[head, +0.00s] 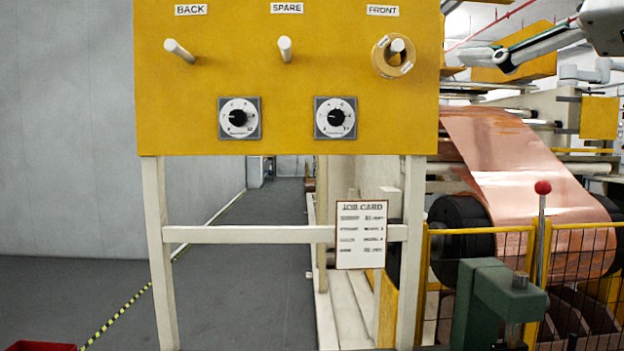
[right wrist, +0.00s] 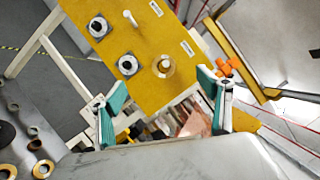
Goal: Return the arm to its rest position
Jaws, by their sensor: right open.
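In the head view my right arm comes in at the top right, with part of my right gripper (head: 490,57) in front of the machinery. In the right wrist view its two teal-lined fingers stand wide apart, and the right gripper (right wrist: 163,103) is open with nothing between them. A yellow board (head: 300,75) carries three white pegs marked BACK, SPARE and FRONT. A yellowish ring (head: 380,57) hangs around the FRONT peg; the right wrist view shows this ring (right wrist: 155,67) apart from the fingers. The BACK and SPARE pegs are bare. My left gripper is not in view.
Two dials (head: 239,118) sit on the board above a job card (head: 361,235). A copper foil web (head: 515,160) runs at the right behind a yellow-framed guard (head: 485,231). A red bin (head: 40,347) is at the bottom left. Grey floor (head: 245,270) beyond the stand is open.

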